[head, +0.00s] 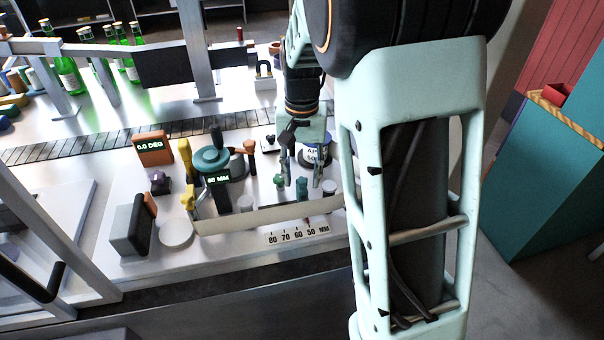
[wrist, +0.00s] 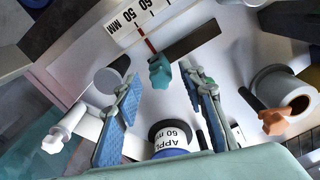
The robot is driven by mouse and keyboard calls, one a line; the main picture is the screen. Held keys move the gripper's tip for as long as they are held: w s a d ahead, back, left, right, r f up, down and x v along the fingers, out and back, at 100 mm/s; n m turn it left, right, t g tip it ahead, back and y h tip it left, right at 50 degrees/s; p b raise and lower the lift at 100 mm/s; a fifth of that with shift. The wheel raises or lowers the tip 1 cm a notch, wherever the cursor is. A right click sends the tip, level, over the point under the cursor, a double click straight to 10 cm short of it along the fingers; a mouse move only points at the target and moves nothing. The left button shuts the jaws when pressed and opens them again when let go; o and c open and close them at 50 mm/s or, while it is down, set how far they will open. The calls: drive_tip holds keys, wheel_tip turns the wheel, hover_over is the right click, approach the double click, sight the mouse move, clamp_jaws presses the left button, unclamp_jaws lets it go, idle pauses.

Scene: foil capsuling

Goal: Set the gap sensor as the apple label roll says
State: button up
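The apple label roll (head: 312,154) has a white label, partly hidden by my gripper in the head view. In the wrist view the roll (wrist: 172,140) reads "APPL" and "60 mm". A teal knob (wrist: 160,72) with a dark bar and a red pointer (wrist: 149,42) sits at a printed scale (wrist: 135,22); I take it for the gap sensor. The scale (head: 298,235) runs 80, 70, 60, 50 MM, and the pointer stands near 50. My gripper (head: 302,184) is open and empty. In the wrist view the knob shows between its fingertips (wrist: 160,82); contact cannot be told.
A small display (head: 218,180) shows a number in MM, hard to read. An orange box (head: 153,148) reads 0.0 DEG. A pale strip (head: 270,214) runs along the front. A conveyor (head: 90,144) and green bottles (head: 68,75) stand behind. A grey spool (wrist: 285,90) is at right.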

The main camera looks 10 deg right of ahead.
drive_tip(key=shift+f, duration=0.1)
clamp_jaws()
idle(0.4)
drive_tip(key=a, duration=0.3)
unclamp_jaws()
wheel_tip(320, 180, up, 12)
idle(0.7)
